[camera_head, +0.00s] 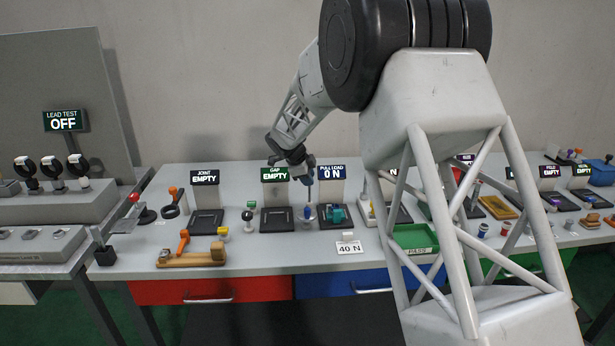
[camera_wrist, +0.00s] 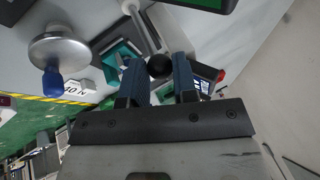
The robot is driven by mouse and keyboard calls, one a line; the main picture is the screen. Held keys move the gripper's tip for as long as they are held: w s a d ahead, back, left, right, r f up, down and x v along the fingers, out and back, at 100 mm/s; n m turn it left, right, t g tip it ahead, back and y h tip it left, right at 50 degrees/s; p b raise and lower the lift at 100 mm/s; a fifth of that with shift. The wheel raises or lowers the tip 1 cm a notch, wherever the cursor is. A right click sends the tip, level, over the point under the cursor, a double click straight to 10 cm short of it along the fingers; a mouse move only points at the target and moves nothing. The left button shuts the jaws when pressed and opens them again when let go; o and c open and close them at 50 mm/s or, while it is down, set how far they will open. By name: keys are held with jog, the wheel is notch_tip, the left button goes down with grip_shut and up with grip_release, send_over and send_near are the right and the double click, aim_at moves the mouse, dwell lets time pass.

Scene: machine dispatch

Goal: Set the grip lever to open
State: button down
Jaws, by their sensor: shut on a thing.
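The grip lever shows in the wrist view as a pale shaft with a black ball knob (camera_wrist: 160,66). The knob sits between the two blue fingers of my gripper (camera_wrist: 157,75), which are closed on it. In the head view my gripper (camera_head: 308,180) is low over the pull load station, and the lever is too small there to read its setting. A teal fixture (camera_head: 337,214) sits on the station's black base, and it shows beside the fingers in the wrist view (camera_wrist: 118,58). The display (camera_head: 332,172) reads PULL LOAD 0 N.
A blue-tipped knob on a metal disc (camera_wrist: 58,60) stands close by. A white 40 N block (camera_head: 348,246) is in front. The GAP station (camera_head: 277,220) reads EMPTY on the left. A green PASS tray (camera_head: 414,238) lies right, partly behind my arm.

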jog(key=shift+s+f, duration=0.25)
jog(key=shift+f, duration=0.05)
jog(key=c, duration=0.9)
grip_release()
jog(key=shift+r, duration=0.1)
jog(key=shift+w+r, duration=0.1)
jog(key=v, duration=0.7)
jog(key=shift+a+r, duration=0.25)
jog(key=shift+r, duration=0.05)
